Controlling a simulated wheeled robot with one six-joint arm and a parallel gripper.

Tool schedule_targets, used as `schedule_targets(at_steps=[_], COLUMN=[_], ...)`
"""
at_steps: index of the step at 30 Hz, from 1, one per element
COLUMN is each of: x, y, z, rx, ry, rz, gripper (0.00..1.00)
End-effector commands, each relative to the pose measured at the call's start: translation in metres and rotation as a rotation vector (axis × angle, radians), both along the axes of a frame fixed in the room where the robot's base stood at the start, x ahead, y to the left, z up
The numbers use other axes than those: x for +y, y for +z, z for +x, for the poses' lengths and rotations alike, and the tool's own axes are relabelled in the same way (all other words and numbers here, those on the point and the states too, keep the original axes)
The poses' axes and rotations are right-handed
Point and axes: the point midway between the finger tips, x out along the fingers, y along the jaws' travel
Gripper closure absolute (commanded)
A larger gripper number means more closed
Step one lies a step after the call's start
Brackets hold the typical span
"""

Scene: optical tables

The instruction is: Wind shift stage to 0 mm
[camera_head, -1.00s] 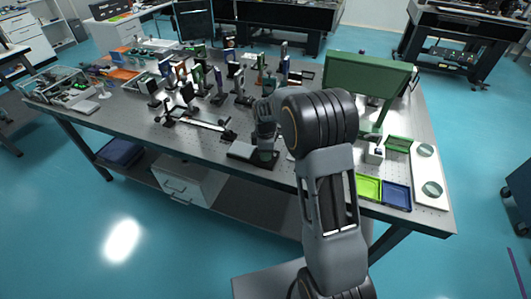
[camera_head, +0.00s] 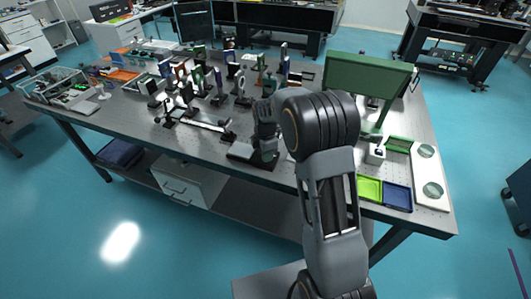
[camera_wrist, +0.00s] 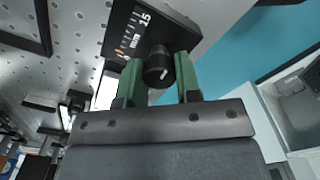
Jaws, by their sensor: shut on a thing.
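The shift stage (camera_wrist: 180,29) is a black block in the wrist view, with a printed scale where "15" can be read. A small orange mark (camera_wrist: 120,51) shows at one end of the scale; its exact reading is too small to tell. The stage also shows in the head view as a dark base (camera_head: 239,153) near the table's front edge. The knob is hidden in the head view.
Optic mounts (camera_head: 218,85) crowd the table behind, and a rail (camera_head: 203,123) lies left of the stage. A green board (camera_head: 368,75) stands to the right. A lime tray (camera_head: 369,187) and a blue tray (camera_head: 397,196) lie at the front right.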

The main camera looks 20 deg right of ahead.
Motion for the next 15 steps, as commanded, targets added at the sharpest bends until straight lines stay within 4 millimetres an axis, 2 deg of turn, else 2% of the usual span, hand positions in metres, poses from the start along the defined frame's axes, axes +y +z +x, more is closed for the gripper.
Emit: schedule_targets(at_steps=[4,5,12,15], x=[-0.0007,-0.0007,-0.0004,-0.0002], y=[0.0005,0.0005,0.0003,0.0002], z=[0.0001,0.0001,0.0001,0.0001], rx=[-0.001,-0.001,-0.001,-0.001], ry=[-0.001,-0.001,-0.001,-0.001], rz=[-0.001,-0.001,-0.001,0.000], gripper=[0.92,0.66,0.43,0.43])
